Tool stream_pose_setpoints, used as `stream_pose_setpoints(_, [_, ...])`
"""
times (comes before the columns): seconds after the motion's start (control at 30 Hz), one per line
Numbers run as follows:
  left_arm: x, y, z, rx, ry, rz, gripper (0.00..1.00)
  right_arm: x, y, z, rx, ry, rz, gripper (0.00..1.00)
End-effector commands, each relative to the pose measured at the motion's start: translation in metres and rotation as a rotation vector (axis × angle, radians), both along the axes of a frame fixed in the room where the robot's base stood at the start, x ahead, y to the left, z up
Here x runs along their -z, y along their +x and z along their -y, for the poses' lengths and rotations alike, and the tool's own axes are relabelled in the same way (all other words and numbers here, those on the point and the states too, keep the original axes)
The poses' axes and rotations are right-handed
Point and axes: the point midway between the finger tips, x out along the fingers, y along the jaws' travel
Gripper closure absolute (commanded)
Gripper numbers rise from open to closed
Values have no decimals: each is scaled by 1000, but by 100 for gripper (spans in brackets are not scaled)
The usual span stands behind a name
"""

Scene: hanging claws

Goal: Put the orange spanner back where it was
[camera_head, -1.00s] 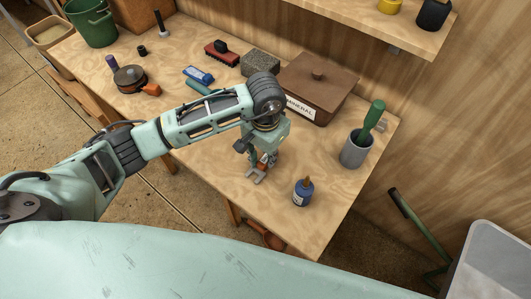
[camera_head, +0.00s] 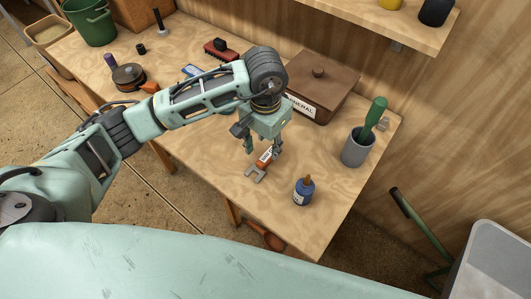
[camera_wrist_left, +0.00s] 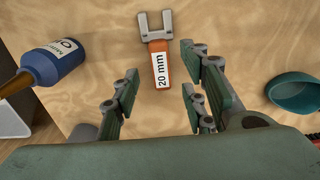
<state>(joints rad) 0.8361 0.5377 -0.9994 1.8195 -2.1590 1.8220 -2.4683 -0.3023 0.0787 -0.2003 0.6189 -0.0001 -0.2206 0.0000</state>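The orange spanner (camera_head: 264,160) lies on the wooden table (camera_head: 317,225), its grey open jaw pointing to the front left. In the left wrist view the spanner (camera_wrist_left: 161,68) shows a white "20 mm" label, with its jaw at the top. My left gripper (camera_head: 263,151) is just above the spanner's handle end. My right gripper is in no view.
A blue oil bottle (camera_head: 304,191) stands right of the spanner, near the front edge. A grey cup (camera_head: 356,151) with a green-handled tool and a brown lidded box (camera_head: 320,88) stand behind. A teal round object (camera_wrist_left: 297,92) lies at the right in the wrist view.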

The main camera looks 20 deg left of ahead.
Motion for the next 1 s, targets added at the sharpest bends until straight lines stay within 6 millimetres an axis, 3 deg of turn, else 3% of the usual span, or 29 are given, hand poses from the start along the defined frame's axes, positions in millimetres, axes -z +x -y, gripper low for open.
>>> stream_pose_setpoints(0.2, [-44,1,0,1,0,5,60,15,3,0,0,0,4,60])
stream_pose_setpoints(0.4, [-67,0,0,1,0,1,60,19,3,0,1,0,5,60])
stream_pose_setpoints(1.0, [-72,-1,0,0,-1,-1,60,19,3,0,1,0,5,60])
